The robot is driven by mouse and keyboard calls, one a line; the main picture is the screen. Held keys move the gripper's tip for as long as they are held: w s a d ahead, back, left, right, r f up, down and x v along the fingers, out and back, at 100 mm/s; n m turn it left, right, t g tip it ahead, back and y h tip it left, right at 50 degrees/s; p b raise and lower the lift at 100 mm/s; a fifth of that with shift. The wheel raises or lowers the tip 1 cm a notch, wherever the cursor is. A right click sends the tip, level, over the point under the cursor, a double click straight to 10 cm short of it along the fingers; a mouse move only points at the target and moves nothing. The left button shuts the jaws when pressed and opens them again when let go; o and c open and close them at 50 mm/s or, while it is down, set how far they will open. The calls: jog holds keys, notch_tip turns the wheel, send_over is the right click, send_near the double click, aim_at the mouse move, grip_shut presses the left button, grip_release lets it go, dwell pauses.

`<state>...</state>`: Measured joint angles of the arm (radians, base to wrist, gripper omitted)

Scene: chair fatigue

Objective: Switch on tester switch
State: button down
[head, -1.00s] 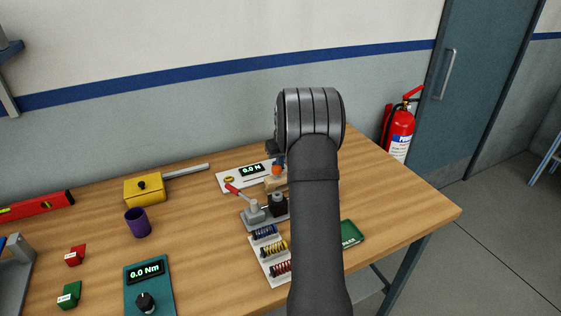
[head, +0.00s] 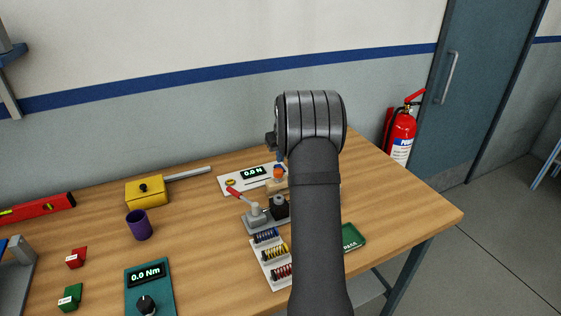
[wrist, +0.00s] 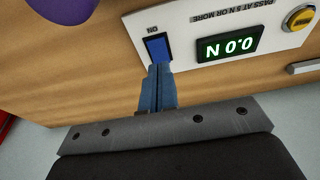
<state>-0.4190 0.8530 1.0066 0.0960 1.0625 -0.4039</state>
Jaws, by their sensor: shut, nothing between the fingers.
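The tester is a white panel (head: 232,187) at the back of the table, with a lit display (head: 255,172). In the wrist view the white panel (wrist: 190,50) shows upside down, with its display (wrist: 228,44) reading 0.0 N. A blue rocker switch (wrist: 157,46) marked ON sits at the panel's end. My gripper (wrist: 158,70) has its blue fingers shut together and empty, with the tips at the switch's near edge. I cannot tell whether they touch or press it. In the head view my arm hides the switch and most of the gripper.
A yellow round button (wrist: 300,18) sits beyond the display. In the head view a grey clamp fixture with a red lever (head: 236,192) and a spring rack (head: 262,262) stand in front of the tester. A purple cup (head: 139,226) stands left, with clear table between.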

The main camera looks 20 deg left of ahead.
jog(key=s+d+v, duration=0.1)
jog(key=v, duration=1)
jog(key=shift+s+d+f, duration=0.2)
jog(key=shift+s+d, duration=0.05)
jog(key=x, duration=0.3)
jog(key=w+a+x, duration=0.1)
jog(key=x, duration=0.5)
jog(key=shift+w+a+r, duration=0.1)
jog(key=shift+w+a, duration=0.15)
jog(key=shift+a, duration=0.05)
jog(key=v, duration=0.7)
jog(key=shift+w, duration=0.1)
